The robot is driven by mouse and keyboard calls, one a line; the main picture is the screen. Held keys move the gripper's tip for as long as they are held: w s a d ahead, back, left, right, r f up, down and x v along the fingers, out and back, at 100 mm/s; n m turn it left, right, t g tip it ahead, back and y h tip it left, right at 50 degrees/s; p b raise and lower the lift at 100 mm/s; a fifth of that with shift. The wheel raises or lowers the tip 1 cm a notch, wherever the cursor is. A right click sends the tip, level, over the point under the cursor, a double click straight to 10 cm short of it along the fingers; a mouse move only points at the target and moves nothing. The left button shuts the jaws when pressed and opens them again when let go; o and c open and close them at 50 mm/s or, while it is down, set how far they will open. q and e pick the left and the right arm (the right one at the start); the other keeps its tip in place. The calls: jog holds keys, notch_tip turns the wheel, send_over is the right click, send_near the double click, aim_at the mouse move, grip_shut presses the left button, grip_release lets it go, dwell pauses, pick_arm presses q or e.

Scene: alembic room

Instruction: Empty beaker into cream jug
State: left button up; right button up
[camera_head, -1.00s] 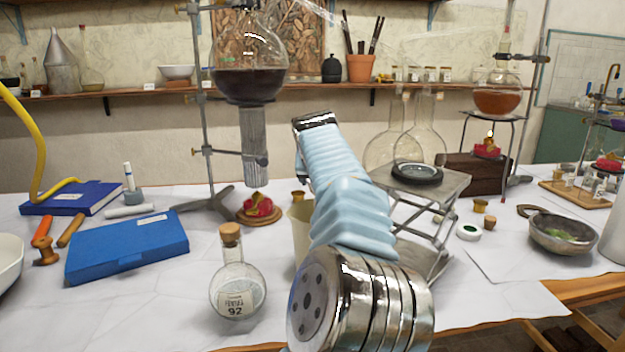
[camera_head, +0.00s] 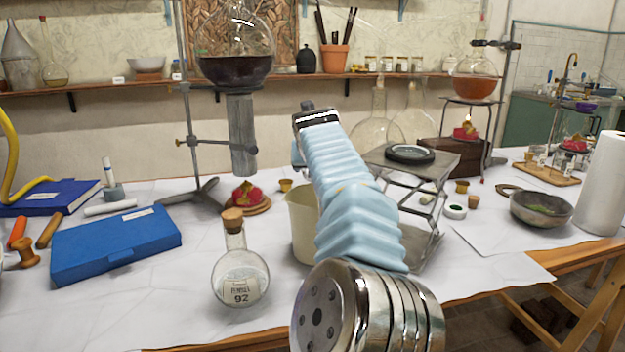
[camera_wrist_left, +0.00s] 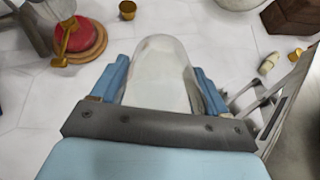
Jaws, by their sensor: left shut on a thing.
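The cream jug (camera_head: 303,228) stands upright on the white-covered table in the head view, and my left arm hides its right side. My left gripper (camera_wrist_left: 165,85) is shut on a clear glass vessel, which I take for the beaker (camera_wrist_left: 160,70). The vessel's rounded end shows between the two blue fingers. In the head view my arm hides the held vessel and most of the gripper. The vessel's contents and tilt cannot be told. I cannot make out the jug separately in the wrist view. My right gripper is not in view.
A corked flask marked 92 (camera_head: 240,275) stands left of the jug. A red item on a wooden disc (camera_head: 247,195) and a small brass cup (camera_head: 286,185) lie behind it. A lab jack (camera_head: 425,215) stands right of my arm. A retort stand (camera_head: 188,110) rises behind.

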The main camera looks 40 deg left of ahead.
pick_arm(q)
jog(key=shift+s+d+r+t+y+b, duration=0.4)
jog(key=shift+t+b, duration=0.3)
jog(key=shift+b, duration=1.1)
dwell(1.1)
jog(key=shift+s+r+t+y+b, duration=0.3)
jog(key=shift+r+t+y+b, duration=0.3)
jog(key=shift+b, duration=1.2)
dwell(0.6)
jog(key=shift+f, duration=0.2)
jog(key=shift+t+b, duration=0.3)
jog(key=shift+b, duration=0.3)
jog(key=shift+s+d+r+t+y+b, duration=0.15)
jog(key=shift+r+t+y+b, duration=0.25)
jog(key=shift+b, duration=0.65)
